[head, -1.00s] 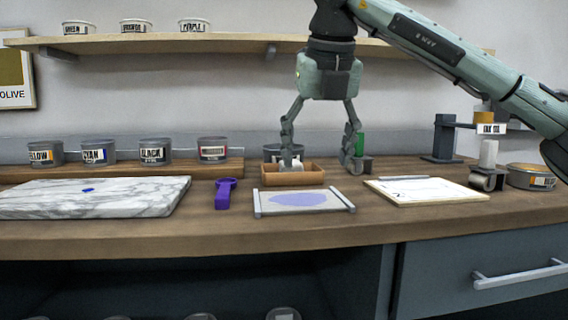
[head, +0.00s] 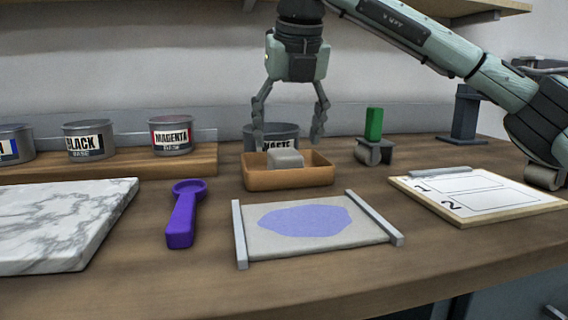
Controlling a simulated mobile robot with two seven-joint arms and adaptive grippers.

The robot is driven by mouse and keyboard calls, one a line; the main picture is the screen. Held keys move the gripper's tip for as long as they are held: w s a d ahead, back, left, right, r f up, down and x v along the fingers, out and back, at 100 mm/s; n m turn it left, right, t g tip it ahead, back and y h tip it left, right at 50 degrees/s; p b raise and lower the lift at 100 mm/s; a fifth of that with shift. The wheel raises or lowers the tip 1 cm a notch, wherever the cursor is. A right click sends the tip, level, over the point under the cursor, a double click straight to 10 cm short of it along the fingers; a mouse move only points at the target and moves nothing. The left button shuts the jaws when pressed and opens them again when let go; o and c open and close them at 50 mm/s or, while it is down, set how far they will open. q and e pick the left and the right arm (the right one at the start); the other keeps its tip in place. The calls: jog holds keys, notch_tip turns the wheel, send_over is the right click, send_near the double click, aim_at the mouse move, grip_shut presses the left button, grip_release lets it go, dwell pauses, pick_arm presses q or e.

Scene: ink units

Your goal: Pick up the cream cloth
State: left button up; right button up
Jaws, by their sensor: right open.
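The cream cloth (head: 286,158), a small pale folded block, lies in the brown wooden tray (head: 290,180) and rises a little above its rim. My right gripper (head: 288,142) points down above the tray, with its two fingers spread wide. The fingertips hang on either side of the cloth as seen from here, with nothing between them. I cannot tell whether they touch the tray. My left gripper is out of view.
A can marked WASTE (head: 272,137) stands behind the tray. A framed sheet with a lilac patch (head: 305,219) lies in front. A purple scoop (head: 182,213) and a marble slab (head: 62,220) are left. A green-handled roller (head: 374,135) and a numbered board (head: 480,192) are right.

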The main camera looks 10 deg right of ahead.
aim_at(285, 151)
jog(key=x, duration=0.5)
jog(key=shift+s+a, duration=0.1)
jog(key=shift+s, duration=0.05)
jog(key=c, duration=1.1)
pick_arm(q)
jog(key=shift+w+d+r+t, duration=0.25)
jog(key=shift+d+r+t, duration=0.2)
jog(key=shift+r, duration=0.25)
pick_arm(e)
jog(key=shift+o, duration=0.2)
jog(key=shift+r, duration=0.45)
jog(key=r, duration=0.4)
jog(key=shift+a, duration=0.4)
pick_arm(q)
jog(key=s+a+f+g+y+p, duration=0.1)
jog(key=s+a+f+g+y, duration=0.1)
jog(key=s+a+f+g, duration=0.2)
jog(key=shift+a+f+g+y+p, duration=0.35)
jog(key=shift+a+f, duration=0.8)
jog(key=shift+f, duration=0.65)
pick_arm(e)
jog(key=a+r, duration=0.6)
jog(key=a, duration=0.5)
jog(key=shift+s, duration=0.45)
jog(key=shift+r, duration=0.1)
